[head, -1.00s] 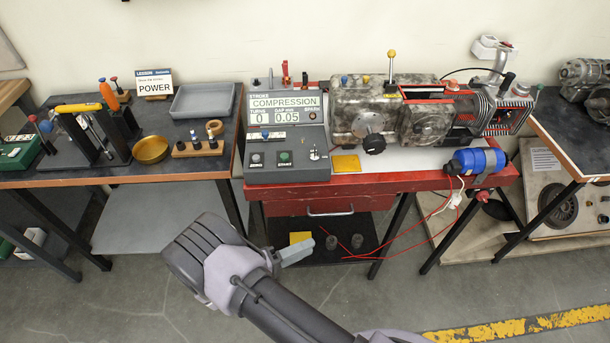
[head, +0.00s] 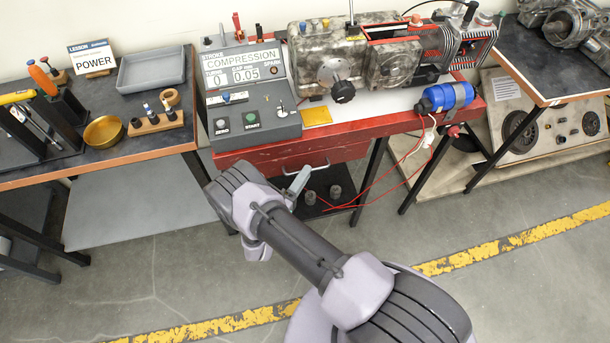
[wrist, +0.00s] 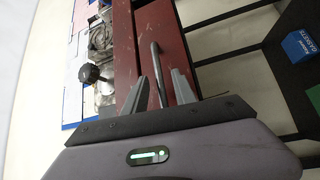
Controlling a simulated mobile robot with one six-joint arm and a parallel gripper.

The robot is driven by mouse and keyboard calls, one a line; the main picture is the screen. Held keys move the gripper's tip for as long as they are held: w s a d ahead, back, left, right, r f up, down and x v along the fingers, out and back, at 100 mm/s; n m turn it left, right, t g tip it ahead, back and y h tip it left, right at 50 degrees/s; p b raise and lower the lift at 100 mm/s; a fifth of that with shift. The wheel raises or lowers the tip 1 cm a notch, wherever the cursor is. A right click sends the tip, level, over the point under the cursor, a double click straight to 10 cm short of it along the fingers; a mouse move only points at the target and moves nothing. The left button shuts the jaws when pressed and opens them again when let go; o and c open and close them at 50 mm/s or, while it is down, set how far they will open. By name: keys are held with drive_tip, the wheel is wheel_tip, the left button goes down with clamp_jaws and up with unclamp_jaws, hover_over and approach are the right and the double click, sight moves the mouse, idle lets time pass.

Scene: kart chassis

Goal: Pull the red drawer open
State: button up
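The red drawer (head: 345,155) is under the red bench top in the head view and looks closed. Its metal bar handle (head: 318,168) is partly hidden by my gripper (head: 298,181), which is at the drawer front. In the wrist view, the red drawer front (wrist: 178,50) fills the middle, with the handle (wrist: 156,65) running lengthwise. My gripper (wrist: 161,76) is open, one finger on each side of the handle. The handle lies between the fingers in the picture; I cannot tell whether either finger touches it.
The red bench (head: 375,124) carries the console (head: 250,110) and an engine (head: 390,62). Red wires (head: 385,175) hang at the right of the drawer. Metal cylinders (head: 336,191) stand on the lower shelf. A blue box (wrist: 300,46) shows in the wrist view. The floor in front is clear.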

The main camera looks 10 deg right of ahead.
drive_tip(key=shift+w+d+r, duration=0.1)
drive_tip(key=shift+w+d, duration=0.2)
drive_tip(key=shift+d, duration=0.05)
clamp_jaws()
idle(1.2)
